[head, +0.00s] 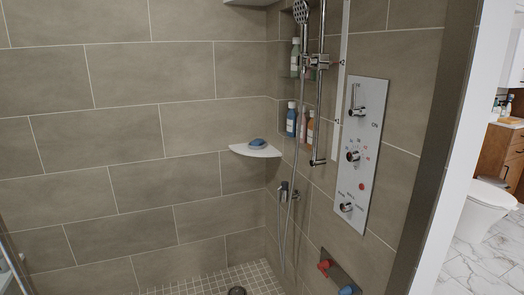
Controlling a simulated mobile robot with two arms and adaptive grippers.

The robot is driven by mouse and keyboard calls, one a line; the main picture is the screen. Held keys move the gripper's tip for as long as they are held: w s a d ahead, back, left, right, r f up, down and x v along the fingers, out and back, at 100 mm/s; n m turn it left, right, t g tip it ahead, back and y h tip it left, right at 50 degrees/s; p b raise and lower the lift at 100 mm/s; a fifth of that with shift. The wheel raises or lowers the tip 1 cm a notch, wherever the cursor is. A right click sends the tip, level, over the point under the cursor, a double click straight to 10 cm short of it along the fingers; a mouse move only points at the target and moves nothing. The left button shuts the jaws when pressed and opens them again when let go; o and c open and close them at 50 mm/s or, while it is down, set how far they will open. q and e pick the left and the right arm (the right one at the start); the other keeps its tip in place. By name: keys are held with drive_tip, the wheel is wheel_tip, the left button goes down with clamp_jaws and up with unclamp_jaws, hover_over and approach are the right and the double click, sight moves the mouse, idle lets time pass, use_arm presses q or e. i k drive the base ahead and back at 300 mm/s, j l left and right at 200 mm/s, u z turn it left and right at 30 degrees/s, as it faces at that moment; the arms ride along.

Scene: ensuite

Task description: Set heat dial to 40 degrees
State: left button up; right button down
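A tall pale control panel (374,96) is fixed to the right-hand shower wall. Its middle knob (353,156) is a chrome dial with small marks around it, some of them red. This looks like the heat dial; its numbers and exact setting are too small to read. Above it is a chrome lever (357,110) beside the word ON. Below it are a red round button (361,187) and another chrome knob (346,207) with small labels. Neither of my grippers shows in the head view, and nothing touches the dial.
A shower rail (320,100) with a hand shower (302,12) stands left of the panel. A corner shelf (256,151) holds a blue item. Bottles stand in a wall niche. Red (325,267) and blue (347,290) handles sit low under the panel. A toilet (487,207) is outside, right.

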sight(352, 156)
drive_tip(key=i+j+z, duration=0.15)
drive_tip(key=i+z, duration=0.3)
drive_tip(key=i+j+z, duration=0.3)
drive_tip(key=i+z, duration=0.2)
drive_tip(key=i+j+z, duration=0.45)
drive_tip(key=k, duration=0.05)
